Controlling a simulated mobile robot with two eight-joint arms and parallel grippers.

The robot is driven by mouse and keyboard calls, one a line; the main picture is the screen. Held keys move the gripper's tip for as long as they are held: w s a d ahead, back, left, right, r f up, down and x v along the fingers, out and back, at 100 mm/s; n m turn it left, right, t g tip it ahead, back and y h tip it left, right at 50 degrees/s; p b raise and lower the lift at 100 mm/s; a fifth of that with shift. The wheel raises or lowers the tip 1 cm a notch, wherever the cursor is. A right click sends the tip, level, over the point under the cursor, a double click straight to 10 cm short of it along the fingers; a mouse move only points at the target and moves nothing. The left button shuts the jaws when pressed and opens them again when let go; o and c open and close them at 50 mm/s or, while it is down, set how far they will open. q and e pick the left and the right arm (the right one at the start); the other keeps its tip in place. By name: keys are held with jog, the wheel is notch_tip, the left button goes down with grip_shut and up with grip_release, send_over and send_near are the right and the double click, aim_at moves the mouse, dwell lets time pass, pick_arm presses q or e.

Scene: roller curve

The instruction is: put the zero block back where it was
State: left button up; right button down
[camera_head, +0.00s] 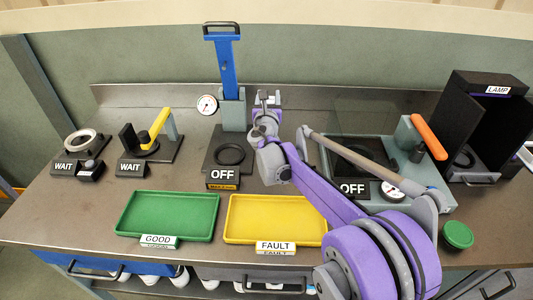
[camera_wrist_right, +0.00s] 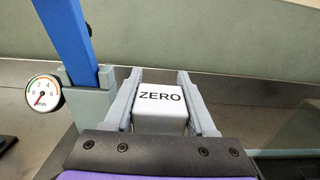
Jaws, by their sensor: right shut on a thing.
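The zero block (camera_wrist_right: 160,106) is a white cube marked "ZERO", between the two fingers of my right gripper (camera_wrist_right: 156,100) in the right wrist view. The gripper is shut on it. In the head view, my right gripper (camera_head: 266,101) is above the back of the bench, just right of the blue lever's grey column (camera_head: 233,110). I cannot clearly make out the block in the head view, nor whether it touches any surface. My left gripper is not in view.
A blue lever (camera_head: 225,65) stands tall left of the gripper, with a dial (camera_head: 207,104) beside it. An OFF station (camera_head: 222,176) is below. A green tray (camera_head: 125,222) and yellow tray (camera_head: 235,232) lie in front. A grey press with an orange handle (camera_head: 428,136) stands right.

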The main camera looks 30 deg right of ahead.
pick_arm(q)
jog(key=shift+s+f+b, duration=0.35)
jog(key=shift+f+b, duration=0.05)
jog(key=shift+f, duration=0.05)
pick_arm(e)
notch_tip(320, 180, down, 10)
jog(key=shift+d, duration=0.25)
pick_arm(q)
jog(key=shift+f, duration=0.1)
pick_arm(e)
jog(key=shift+f, duration=0.15)
jog(key=shift+c, duration=1.1)
grip_release()
pick_arm(q)
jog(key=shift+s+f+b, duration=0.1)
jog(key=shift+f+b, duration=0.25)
jog(key=shift+b, duration=0.1)
pick_arm(e)
jog(key=v, duration=1.2)
